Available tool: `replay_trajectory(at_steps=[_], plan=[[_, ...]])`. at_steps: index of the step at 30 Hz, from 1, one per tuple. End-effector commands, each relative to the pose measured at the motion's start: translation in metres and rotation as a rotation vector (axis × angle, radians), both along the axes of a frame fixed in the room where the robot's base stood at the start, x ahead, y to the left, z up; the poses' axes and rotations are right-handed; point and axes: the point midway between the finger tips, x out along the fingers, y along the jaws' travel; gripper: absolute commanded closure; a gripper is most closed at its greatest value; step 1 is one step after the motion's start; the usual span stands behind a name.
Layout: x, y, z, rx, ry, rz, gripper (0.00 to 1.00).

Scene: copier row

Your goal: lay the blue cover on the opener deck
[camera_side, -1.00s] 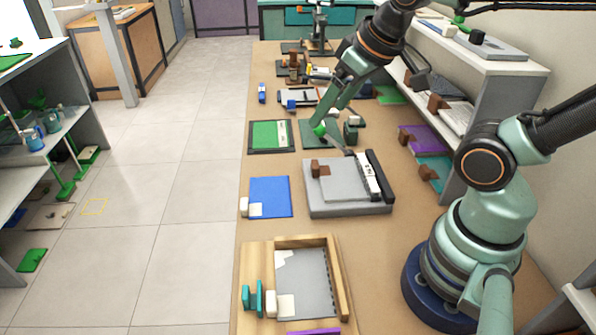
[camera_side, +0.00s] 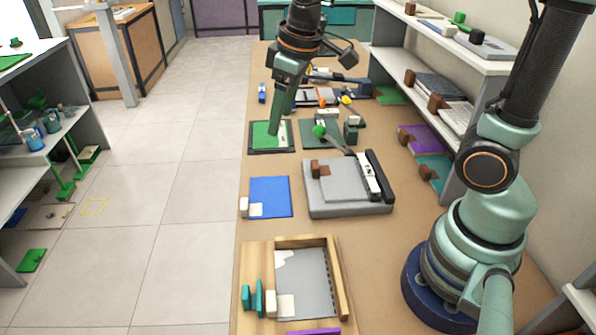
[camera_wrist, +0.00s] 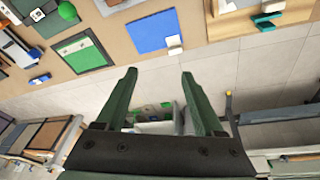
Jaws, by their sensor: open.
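The blue cover (camera_side: 265,190) lies flat on the bench at its left edge, with white blocks at its front left corner. It also shows at the top of the wrist view (camera_wrist: 148,36). My gripper (camera_side: 274,133) is open and empty, pointing down in front of the green board in the side view. In the wrist view my two fingers (camera_wrist: 158,75) stand apart, with the floor beyond them. A grey machine (camera_side: 312,208) with a black rail and a green-knobbed lever stands right of the blue cover. I cannot tell which piece is the opener deck.
A black-framed green board (camera_side: 259,149) lies behind the blue cover. A wooden tray (camera_side: 345,300) with a grey sheet stands in front, with teal and white blocks at its left. Shelves (camera_side: 470,150) line the bench's right side. Bare bench separates these pieces.

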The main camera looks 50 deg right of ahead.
Motion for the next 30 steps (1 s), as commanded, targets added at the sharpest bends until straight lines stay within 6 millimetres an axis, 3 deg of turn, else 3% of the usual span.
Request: replay_trajectory(at_steps=[6, 12, 19, 30], plan=[[0.038, 0.026, -0.041, -0.040, 0.114, 0.177, 0.30], [0.061, 0.048, -0.084, -0.067, 0.199, 0.322, 0.30], [0.071, 0.060, -0.112, -0.080, 0.246, 0.405, 0.30], [0.071, 0.061, -0.143, -0.081, 0.253, 0.413, 0.30]])
